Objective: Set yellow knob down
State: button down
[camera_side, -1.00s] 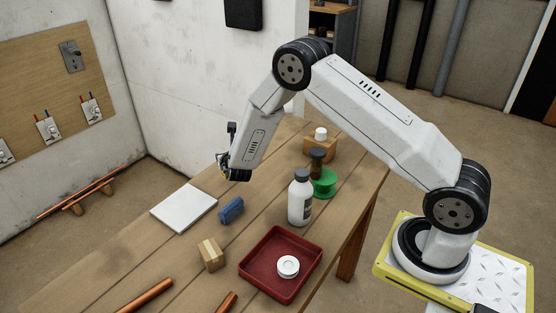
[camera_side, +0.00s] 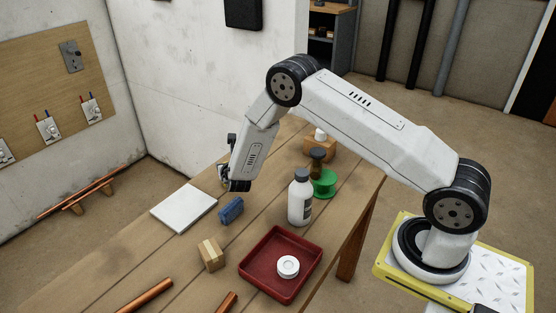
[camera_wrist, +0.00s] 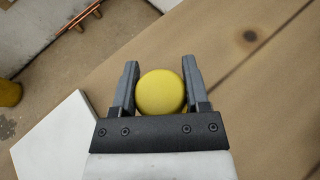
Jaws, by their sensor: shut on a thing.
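The yellow knob (camera_wrist: 160,92) is round and sits between the two fingers of my gripper (camera_wrist: 160,85) in the wrist view. My gripper is shut on it. In the side view my gripper (camera_side: 228,175) hangs over the far part of the wooden table, beyond the blue block, and the knob is mostly hidden there. I cannot tell exactly how high the knob is above the wood. A white square plate (camera_side: 184,208) lies flat on the table near my gripper, and its edge also shows at left in the wrist view (camera_wrist: 50,140).
A blue block (camera_side: 231,210), a cardboard box (camera_side: 211,254), a white bottle (camera_side: 300,200) and a green spool (camera_side: 324,186) stand on the table. A red tray (camera_side: 270,292) holds a white roll (camera_side: 288,266). Bare wood (camera_wrist: 245,85) lies beside the knob.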

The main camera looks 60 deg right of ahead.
jog(key=shift+c, duration=0.4)
grip_release()
jog(key=shift+r, duration=0.15)
jog(key=shift+s+a+r, duration=0.1)
jog(key=shift+s+a, duration=0.1)
jog(key=v, duration=1.1)
jog(key=shift+s+a, duration=0.15)
